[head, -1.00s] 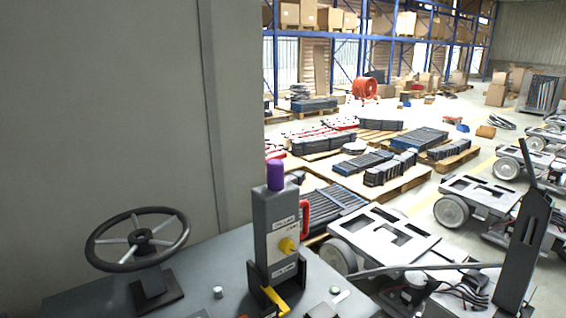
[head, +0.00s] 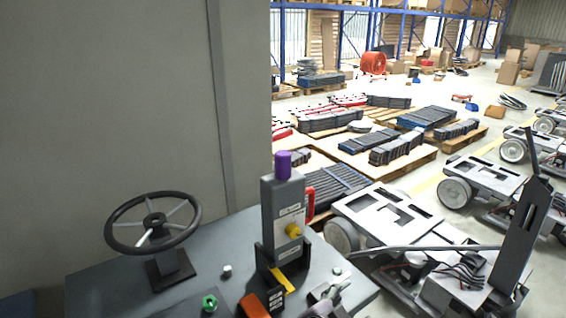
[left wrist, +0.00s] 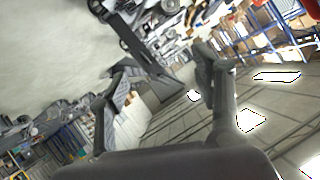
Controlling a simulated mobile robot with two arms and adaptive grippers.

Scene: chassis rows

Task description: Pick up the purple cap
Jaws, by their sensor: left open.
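The purple cap (head: 283,165) sits upright on top of a tall dark grey box (head: 283,215) with a yellow knob and a red handle on its side. The box stands in a black holder (head: 268,262) on a grey table. In the left wrist view my left gripper (left wrist: 162,65) is open, with nothing between its fingers. The cap cannot be made out in that view, and no gripper is clear in the head view, so I cannot tell how far the gripper is from it. My right gripper is not in view.
On the grey table (head: 110,285) are a black steering wheel (head: 153,222), a green button (head: 210,303), an orange part (head: 253,304) and a small metal lever device (head: 328,298). A grey wall (head: 110,100) rises behind. Wheeled chassis (head: 395,225) and loaded pallets fill the floor to the right.

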